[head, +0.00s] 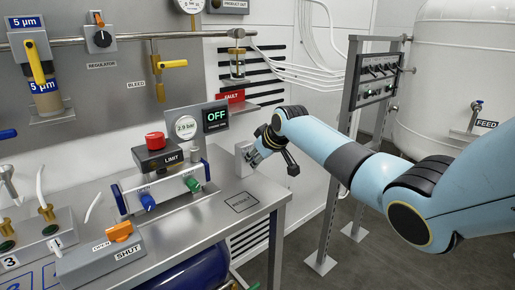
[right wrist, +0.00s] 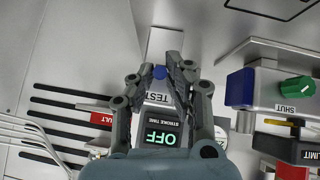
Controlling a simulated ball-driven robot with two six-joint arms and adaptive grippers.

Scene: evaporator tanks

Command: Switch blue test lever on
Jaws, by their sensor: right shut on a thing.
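The blue test lever (right wrist: 160,72) shows in the right wrist view as a small blue tip between my fingertips, beside the TEST label. My right gripper (right wrist: 163,76) is shut on it. In the head view the right gripper (head: 256,154) reaches from the right to a small light box (head: 242,160) at the bench's back right; the lever is hidden there. The display (head: 216,117) behind the bench reads OFF in green; it also shows in the right wrist view (right wrist: 160,138). My left gripper is not in view.
A red button on the LIMIT box (head: 156,152) and a blue-and-green-knobbed valve block (head: 165,195) stand left of the gripper. An orange switch (head: 119,231) is at the front left. The bench (head: 215,222) is clear near the front right. A metal rack (head: 352,95) stands right.

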